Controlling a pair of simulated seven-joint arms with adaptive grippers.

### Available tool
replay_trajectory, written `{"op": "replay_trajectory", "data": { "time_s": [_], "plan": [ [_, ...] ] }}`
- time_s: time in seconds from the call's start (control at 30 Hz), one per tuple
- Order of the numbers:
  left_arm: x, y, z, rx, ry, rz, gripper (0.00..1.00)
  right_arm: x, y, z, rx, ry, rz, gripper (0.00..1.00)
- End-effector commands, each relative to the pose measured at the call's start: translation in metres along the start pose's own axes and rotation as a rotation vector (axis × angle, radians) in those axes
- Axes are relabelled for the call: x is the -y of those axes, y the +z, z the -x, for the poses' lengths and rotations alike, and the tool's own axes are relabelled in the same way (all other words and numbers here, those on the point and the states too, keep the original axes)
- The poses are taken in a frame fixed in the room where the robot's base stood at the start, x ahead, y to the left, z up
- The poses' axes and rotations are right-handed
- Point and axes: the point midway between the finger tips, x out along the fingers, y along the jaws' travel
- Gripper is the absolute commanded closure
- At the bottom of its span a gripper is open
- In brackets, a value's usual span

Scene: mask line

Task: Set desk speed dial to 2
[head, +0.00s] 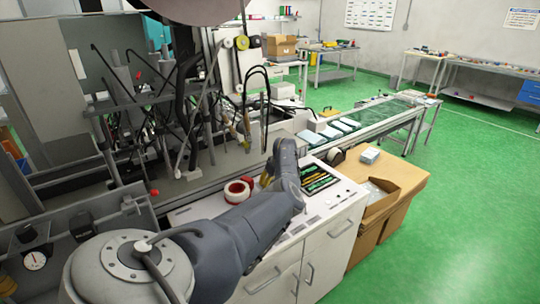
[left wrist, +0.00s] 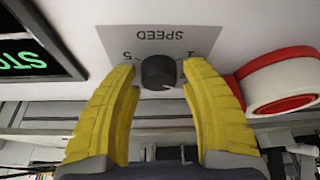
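The speed dial (left wrist: 158,72) is a round dark knob on a grey plate (left wrist: 140,40) marked SPEED, seen upside down in the left wrist view. A 5 shows at the plate's left and a 1 at its right. The knob's pointer setting cannot be read. My left gripper (left wrist: 160,68) is open, with its yellow fingers on either side of the knob and gaps visible between them. In the head view the left gripper (head: 266,180) is mostly hidden by my arm, and the dial is hidden too. My right gripper is not in view.
A red and white tape roll (left wrist: 280,82) lies close beside one finger; it also shows in the head view (head: 237,191). A dark screen with green text (head: 319,178) is set in the white desk top (head: 328,206). An open cardboard box (head: 385,195) stands to the right.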

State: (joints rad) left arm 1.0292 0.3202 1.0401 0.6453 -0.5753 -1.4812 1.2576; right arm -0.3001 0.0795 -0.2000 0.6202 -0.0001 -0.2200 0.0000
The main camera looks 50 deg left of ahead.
Motion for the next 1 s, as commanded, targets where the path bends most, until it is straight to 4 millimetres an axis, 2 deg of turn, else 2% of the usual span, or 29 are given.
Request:
{"op": "replay_trajectory", "data": {
  "time_s": [0.1, 0.47, 0.67, 1.0],
  "plan": [
    [0.0, 0.001, 0.0, 0.001, 0.0, -0.001, 0.43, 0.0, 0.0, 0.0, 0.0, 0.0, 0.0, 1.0],
    [-0.001, 0.001, 0.005, 0.001, 0.001, -0.002, 0.43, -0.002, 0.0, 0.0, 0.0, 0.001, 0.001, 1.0],
    [-0.002, 0.001, 0.026, 0.0, 0.002, 0.0, 0.43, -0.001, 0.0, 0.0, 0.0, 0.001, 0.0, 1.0],
    [-0.001, 0.001, 0.083, 0.001, 0.003, 0.001, 0.43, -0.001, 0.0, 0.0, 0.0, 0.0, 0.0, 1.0]
  ]
}}
